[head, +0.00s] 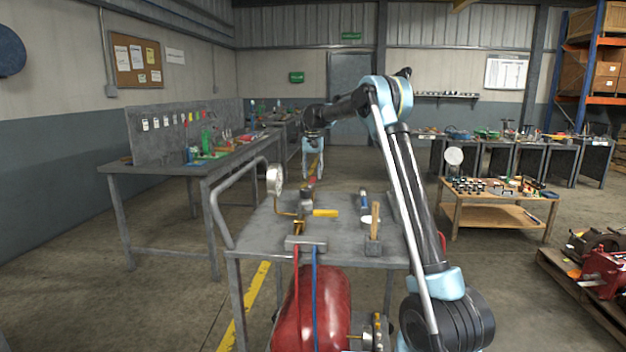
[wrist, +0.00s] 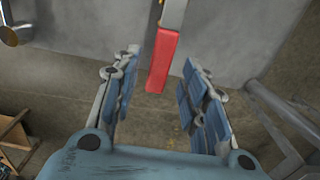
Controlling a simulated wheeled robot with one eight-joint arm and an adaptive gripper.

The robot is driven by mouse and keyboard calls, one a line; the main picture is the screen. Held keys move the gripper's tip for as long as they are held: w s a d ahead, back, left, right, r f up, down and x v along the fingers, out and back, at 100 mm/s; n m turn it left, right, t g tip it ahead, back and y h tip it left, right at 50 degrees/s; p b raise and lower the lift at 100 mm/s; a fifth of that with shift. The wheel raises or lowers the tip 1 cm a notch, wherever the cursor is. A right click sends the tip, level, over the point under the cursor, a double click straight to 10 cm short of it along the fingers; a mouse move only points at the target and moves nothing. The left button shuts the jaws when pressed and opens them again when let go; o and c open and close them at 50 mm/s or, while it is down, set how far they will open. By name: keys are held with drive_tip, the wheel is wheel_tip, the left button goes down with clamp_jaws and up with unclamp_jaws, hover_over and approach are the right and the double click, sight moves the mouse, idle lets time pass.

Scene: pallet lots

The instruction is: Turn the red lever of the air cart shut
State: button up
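The air cart (head: 345,252) stands in front of me, with a grey metal top and a red tank (head: 315,305) below. In the wrist view, the red lever (wrist: 163,60) juts from the cart's edge between the lines of my two fingers. My gripper (wrist: 160,100) is open, with its padded fingers on either side of the lever's end and a gap on both sides. In the head view, my gripper (head: 313,172) hangs past the cart's far edge, fingers pointing down. A small bit of the red lever (head: 311,184) shows just below it.
A bent rail (head: 232,190) rises at the left. A workbench (head: 190,165) stands left, a low wooden table (head: 495,203) right.

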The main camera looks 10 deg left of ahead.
drive_tip(key=shift+f, duration=1.05)
clamp_jaws()
